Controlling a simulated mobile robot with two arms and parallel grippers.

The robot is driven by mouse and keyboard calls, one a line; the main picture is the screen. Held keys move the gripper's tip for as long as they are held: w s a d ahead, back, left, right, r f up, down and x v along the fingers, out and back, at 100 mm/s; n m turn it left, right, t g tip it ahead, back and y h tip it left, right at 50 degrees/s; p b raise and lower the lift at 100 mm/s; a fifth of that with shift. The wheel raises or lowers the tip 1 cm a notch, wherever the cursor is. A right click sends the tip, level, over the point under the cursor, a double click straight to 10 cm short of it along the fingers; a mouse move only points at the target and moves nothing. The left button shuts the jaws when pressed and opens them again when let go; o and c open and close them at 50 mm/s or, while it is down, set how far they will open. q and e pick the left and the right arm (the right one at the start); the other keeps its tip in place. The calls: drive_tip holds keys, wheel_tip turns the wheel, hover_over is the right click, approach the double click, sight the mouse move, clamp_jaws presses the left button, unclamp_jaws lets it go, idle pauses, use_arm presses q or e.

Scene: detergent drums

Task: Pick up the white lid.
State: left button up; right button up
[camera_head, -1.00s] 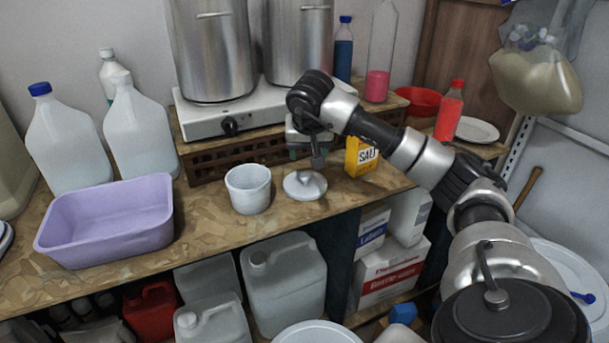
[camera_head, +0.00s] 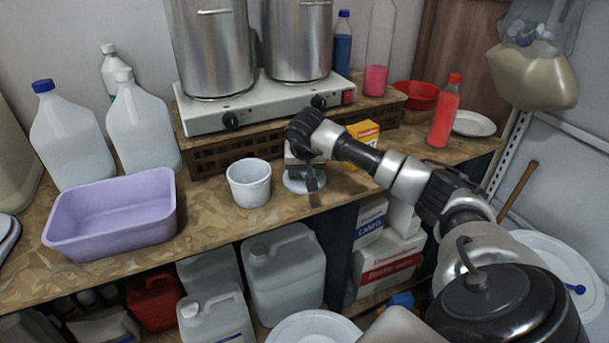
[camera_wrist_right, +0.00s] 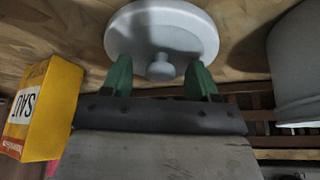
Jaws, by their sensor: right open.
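The white lid (camera_head: 291,185) lies flat on the worktop, between the white tub and the yellow salt box, mostly covered by my right gripper (camera_head: 309,180) in the head view. In the right wrist view the round lid (camera_wrist_right: 195,27) shows with its knob (camera_wrist_right: 160,68) upright in its middle. My right gripper (camera_wrist_right: 160,80) is open there, its two green fingertips on either side of the knob. I see a gap between each finger and the knob, and nothing is held. My left gripper is not in view.
The white tub (camera_head: 249,183) stands close left of the lid. The yellow salt box (camera_head: 361,142) is close behind on the right. The hot plate (camera_head: 270,101) with two steel pots is behind. A purple basin (camera_head: 110,215) sits left. The worktop's front edge is near.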

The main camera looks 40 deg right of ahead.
drive_tip(key=c, duration=1)
drive_tip(key=shift+o, duration=0.2)
drive_tip(key=shift+r, duration=0.1)
